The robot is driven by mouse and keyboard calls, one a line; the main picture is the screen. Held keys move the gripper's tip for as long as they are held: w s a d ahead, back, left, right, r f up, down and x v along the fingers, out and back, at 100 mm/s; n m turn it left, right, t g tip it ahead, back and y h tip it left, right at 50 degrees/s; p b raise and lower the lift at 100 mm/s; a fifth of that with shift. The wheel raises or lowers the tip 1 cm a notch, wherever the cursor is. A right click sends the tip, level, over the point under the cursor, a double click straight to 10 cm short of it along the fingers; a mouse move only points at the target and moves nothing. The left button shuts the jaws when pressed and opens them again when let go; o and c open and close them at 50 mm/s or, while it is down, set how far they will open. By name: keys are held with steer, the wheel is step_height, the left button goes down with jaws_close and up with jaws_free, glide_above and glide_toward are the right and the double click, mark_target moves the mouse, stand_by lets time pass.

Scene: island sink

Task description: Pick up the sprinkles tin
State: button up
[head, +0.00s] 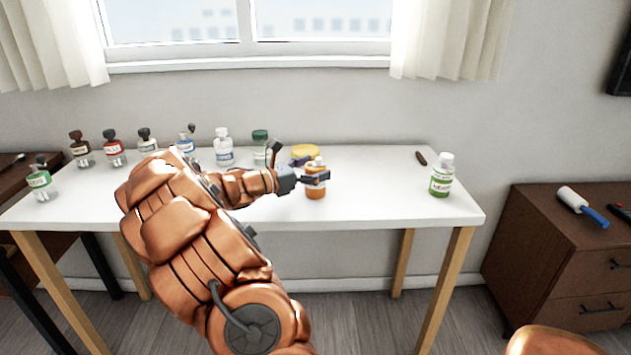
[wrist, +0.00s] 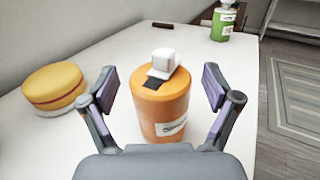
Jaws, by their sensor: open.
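An orange container (head: 316,191) with a white top and a label stands upright near the front edge of the white table, right of the middle. In the wrist view the orange container (wrist: 160,108) stands between the two fingers of my gripper (wrist: 160,82). The fingers are apart, with a visible gap on each side of it. In the head view my gripper (head: 310,170) reaches in from the left and partly covers the container. The label is too small to read, so I cannot confirm it as the sprinkles tin.
A round yellow thing with a red band (wrist: 55,88) sits left of my gripper in the wrist view. A green-labelled bottle (head: 441,176) stands at the table's right end. Several bottles line the back left. The white tabletop (head: 380,185) between is clear.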

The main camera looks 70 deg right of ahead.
steer(key=c, duration=1.3)
steer(key=shift+r, duration=0.15)
steer(key=shift+c, duration=0.2)
